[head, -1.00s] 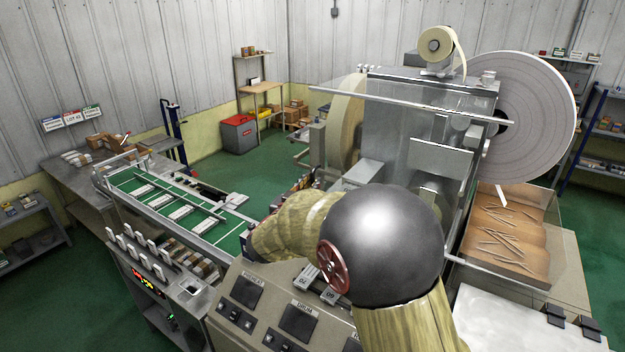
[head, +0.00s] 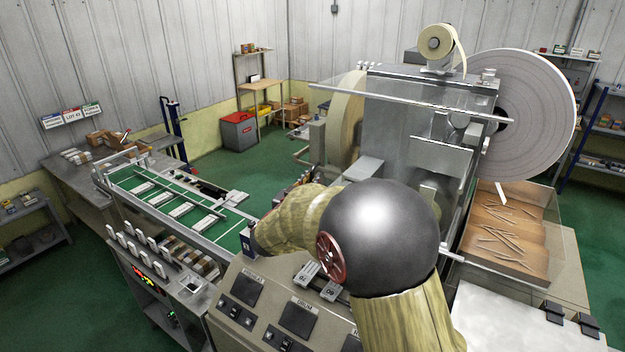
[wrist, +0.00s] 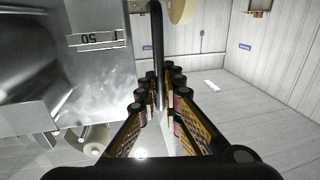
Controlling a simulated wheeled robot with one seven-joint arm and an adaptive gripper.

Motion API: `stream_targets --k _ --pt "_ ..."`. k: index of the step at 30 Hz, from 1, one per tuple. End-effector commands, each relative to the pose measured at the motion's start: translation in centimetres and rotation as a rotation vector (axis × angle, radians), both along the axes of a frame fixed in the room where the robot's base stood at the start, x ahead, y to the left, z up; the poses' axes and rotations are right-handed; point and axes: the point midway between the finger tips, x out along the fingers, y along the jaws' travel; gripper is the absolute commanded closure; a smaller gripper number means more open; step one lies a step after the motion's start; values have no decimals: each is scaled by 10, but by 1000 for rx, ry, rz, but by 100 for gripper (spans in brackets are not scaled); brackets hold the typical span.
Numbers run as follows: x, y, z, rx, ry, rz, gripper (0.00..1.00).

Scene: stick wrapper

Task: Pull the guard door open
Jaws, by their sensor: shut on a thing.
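The guard door (head: 412,102) is a clear panel with a pale bar across the front of the wrapping machine in the head view. Its outline is hard to make out against the metal. In the wrist view, a dark bar handle (wrist: 157,45) runs between the fingers of my gripper (wrist: 161,82). My gripper is shut on this bar, with the dark fingertips on both sides of it. In the head view, my arm and its round dark joint hide most of the gripper and the lower front of the machine.
A large paper reel (head: 535,115) stands at the machine's right, above a tray of sticks (head: 505,235). A conveyor (head: 165,200) runs to the left. The control panel (head: 265,300) lies close below my arm. Green floor is free at the far left.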

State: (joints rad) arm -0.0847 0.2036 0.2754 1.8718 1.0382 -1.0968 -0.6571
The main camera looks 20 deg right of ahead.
Motion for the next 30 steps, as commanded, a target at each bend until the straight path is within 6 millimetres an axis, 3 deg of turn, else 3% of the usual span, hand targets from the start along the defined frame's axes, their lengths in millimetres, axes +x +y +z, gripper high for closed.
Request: stream_targets --k 17,23,30 --pt "-7 -5 -1 1 -1 -1 100" --pt "-38 -26 -1 -1 -1 -4 100" --pt "-93 -62 -2 1 -2 -6 100"
